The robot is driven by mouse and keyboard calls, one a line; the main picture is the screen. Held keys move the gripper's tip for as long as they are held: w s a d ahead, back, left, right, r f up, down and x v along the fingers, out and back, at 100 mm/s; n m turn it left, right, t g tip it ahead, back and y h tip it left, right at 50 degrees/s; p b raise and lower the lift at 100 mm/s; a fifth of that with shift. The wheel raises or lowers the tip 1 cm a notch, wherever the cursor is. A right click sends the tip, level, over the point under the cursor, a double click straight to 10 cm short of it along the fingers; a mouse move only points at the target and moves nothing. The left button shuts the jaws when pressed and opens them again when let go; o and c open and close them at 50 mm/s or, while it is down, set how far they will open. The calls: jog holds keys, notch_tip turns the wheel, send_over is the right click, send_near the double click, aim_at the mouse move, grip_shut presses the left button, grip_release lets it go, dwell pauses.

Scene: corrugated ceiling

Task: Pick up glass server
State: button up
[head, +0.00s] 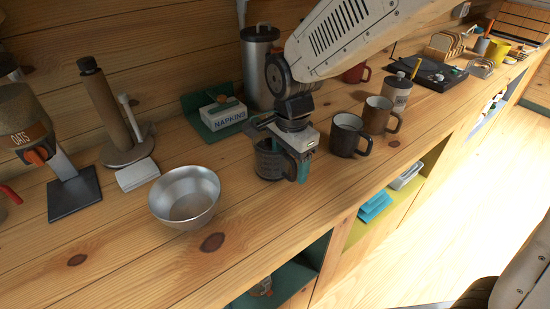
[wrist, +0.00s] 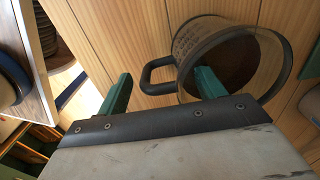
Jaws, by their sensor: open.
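The glass server (head: 268,164) is a clear, dark-tinted jug with printed markings, upright on the wooden counter beneath my gripper (head: 284,155). In the wrist view, its round rim (wrist: 283,62) and black loop handle (wrist: 146,78) show. My gripper (wrist: 164,76) is open with two green fingers. In the wrist view, the right finger overlaps the server's mouth and the left finger is beyond the handle, so the handle appears between them. I cannot tell whether either finger touches it. In the head view, the gripper hides part of the server's top.
A black mug (head: 346,136) and a brown mug (head: 379,116) stand to the right. A metal bowl (head: 184,196) sits to the left. A napkin box (head: 223,113) and a tall metal canister (head: 258,62) stand behind. The counter in front is clear to its edge.

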grip_shut()
jog(key=shift+r, duration=0.2)
